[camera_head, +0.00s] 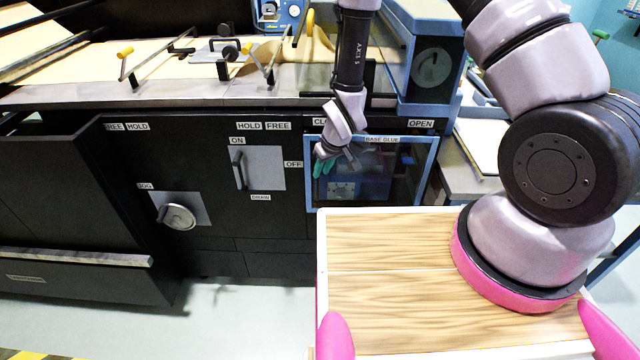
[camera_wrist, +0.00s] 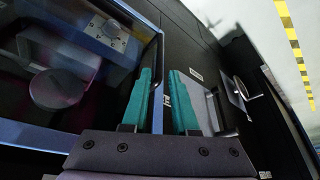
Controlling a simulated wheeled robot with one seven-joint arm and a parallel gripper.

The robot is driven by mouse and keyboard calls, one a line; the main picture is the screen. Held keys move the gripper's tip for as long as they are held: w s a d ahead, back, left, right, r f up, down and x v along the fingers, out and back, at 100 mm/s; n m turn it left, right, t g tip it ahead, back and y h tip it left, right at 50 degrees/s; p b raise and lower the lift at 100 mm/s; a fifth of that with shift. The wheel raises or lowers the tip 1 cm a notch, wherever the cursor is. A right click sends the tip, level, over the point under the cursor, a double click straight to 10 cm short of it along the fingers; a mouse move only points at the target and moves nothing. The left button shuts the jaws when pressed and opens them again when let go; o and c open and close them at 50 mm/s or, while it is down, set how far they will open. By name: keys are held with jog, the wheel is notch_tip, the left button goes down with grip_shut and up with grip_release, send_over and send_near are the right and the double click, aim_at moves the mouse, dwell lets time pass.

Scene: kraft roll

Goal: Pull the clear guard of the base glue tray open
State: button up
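The clear guard (camera_head: 378,190) is a see-through pane in a blue frame, labelled BASE GLUE, on the front of the dark machine. It looks shut over the glue tray space. The pane also shows in the wrist view (camera_wrist: 95,95). My gripper (camera_head: 323,167) is at the guard's left side, with teal fingers pointing toward the machine. In the wrist view, my gripper (camera_wrist: 160,100) is open, and the guard's blue edge shows between the fingers, with narrow gaps beside it. I cannot tell whether either finger touches the frame.
Left of the guard are an ON/OFF lever (camera_head: 238,168) on a grey plate and a round JOG knob (camera_head: 178,216). CLOSE and OPEN (camera_head: 420,124) labels sit above the guard. A wooden-topped table or cart surface (camera_head: 385,290) is in front. Floor at lower left is clear.

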aim_at(317, 184)
jog(key=x, duration=1)
jog(key=shift+d, duration=0.1)
grip_shut()
dwell(1.1)
